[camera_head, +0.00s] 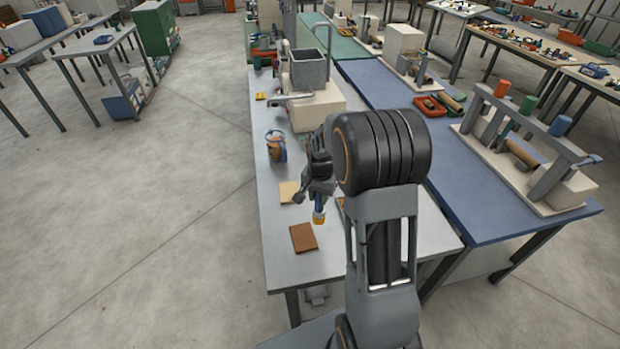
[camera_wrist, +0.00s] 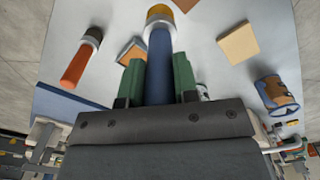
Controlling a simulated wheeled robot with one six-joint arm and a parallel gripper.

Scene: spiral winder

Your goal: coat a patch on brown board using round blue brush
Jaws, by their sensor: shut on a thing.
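My gripper (camera_head: 318,186) is shut on the round blue brush (camera_head: 319,204), gripping its handle between green finger pads in the wrist view (camera_wrist: 158,76). The brush (camera_wrist: 159,58) has a blue handle, a pale ferrule and a yellow tip pointing away from the gripper, downward in the head view. The brown board (camera_head: 303,238) lies flat near the near end of the grey table, just below and left of the tip in the head view. Only an edge of the board (camera_wrist: 185,4) shows at the top of the wrist view. Tip and board look apart; the height gap is unclear.
A tan board (camera_head: 289,192) lies beyond the brown one. An orange-handled tool (camera_wrist: 76,63) and a small brown-topped block (camera_wrist: 132,50) lie left in the wrist view. A blue table (camera_head: 470,205) adjoins on the right.

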